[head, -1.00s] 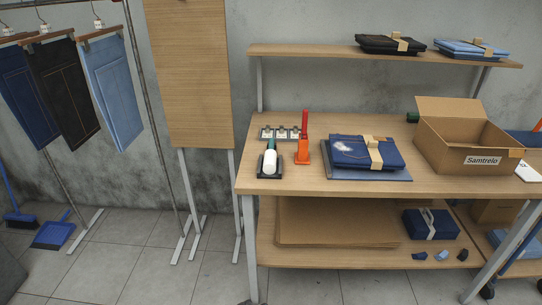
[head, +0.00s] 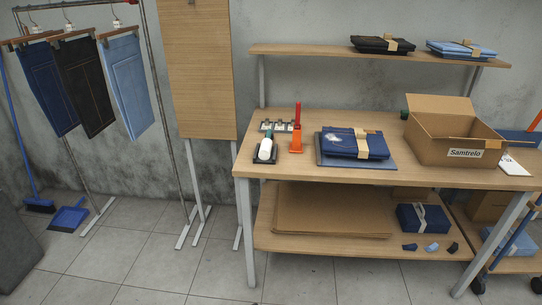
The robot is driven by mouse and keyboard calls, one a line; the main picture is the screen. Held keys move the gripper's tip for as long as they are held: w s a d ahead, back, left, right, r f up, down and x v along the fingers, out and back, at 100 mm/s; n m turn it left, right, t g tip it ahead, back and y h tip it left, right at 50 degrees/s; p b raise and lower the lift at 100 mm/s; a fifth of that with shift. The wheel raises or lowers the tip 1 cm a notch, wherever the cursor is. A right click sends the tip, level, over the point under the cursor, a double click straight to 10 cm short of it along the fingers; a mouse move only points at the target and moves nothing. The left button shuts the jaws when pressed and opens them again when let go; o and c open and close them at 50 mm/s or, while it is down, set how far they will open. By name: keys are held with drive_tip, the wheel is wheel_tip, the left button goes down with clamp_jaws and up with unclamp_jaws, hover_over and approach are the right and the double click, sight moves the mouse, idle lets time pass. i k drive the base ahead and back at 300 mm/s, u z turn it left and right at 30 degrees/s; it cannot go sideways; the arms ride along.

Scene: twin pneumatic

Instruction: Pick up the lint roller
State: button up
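The lint roller (head: 265,149) has a white roll and a green handle. It rests in a dark holder (head: 257,158) near the left front of the wooden table (head: 440,179), with its handle pointing to the back. My gripper is not in the head view, so I cannot see whether it is open or shut.
Beside the roller stands an orange holder with a red handle (head: 297,117). Small metal-and-black items (head: 278,126) lie behind. Folded jeans (head: 352,144) lie on a grey-blue board, right of centre. An open cardboard box (head: 452,146) stands at right. Floor in front is clear.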

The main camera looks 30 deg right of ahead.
sight(265, 151)
drive_tip(key=k, duration=0.2)
drive_tip(key=u, duration=0.7)
drive_tip(key=i, duration=0.95)
drive_tip(key=u, duration=0.4)
drive_tip(key=i, duration=1.45)
drive_tip(key=z, duration=0.9)
drive_tip(key=i, duration=0.35)
drive_tip(key=z, duration=0.2)
